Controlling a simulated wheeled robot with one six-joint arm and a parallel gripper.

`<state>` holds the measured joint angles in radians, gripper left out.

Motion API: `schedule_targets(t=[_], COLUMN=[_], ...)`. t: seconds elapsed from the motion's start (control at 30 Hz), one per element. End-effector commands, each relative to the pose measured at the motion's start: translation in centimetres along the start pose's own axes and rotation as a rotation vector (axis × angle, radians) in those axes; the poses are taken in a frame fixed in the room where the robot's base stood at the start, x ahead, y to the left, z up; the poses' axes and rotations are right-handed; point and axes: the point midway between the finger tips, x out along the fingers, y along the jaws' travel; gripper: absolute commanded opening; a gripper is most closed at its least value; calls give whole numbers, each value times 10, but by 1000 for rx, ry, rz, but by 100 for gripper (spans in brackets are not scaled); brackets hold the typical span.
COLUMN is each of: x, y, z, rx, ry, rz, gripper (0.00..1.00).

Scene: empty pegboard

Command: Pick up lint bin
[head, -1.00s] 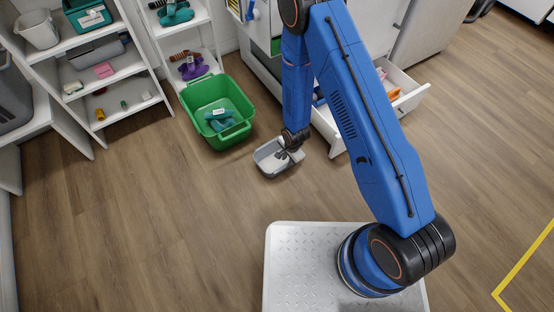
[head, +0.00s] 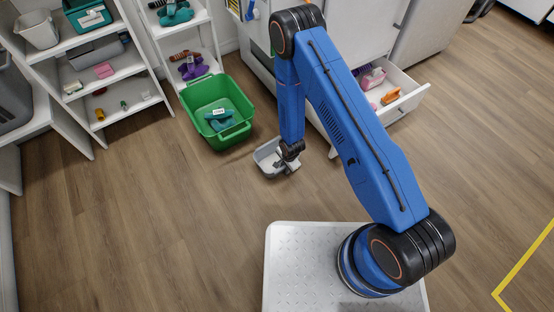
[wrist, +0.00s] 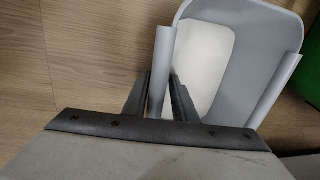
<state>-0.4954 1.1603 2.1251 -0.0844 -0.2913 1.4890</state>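The lint bin, a light grey open-topped bin (head: 262,155), stands on the floor in the head view. Its pale inside and rounded grey wall (wrist: 266,60) fill the upper right of the wrist view. My gripper (head: 283,166) is down at the bin's near right side. In the wrist view my gripper (wrist: 160,85) has its two dark fingers apart, with the bin's near wall edge between them. I cannot tell whether both fingers touch the wall. The lower finger parts and the bin's underside are hidden.
A green bin (head: 238,90) holding a teal item stands just behind and left of the grey bin. White shelves (head: 120,65) are at the left. An open drawer (head: 400,90) with small items sticks out at the right. The wood floor (head: 150,220) in front is clear.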

Motion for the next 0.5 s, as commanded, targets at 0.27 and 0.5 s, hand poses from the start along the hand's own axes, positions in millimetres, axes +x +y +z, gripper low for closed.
schedule_targets(t=[0.27, 0.5], x=[5, 5], y=[0, 0], z=[0, 0], rx=[0, -1], ry=[0, 0], rz=[-1, 0], gripper=[25, 0])
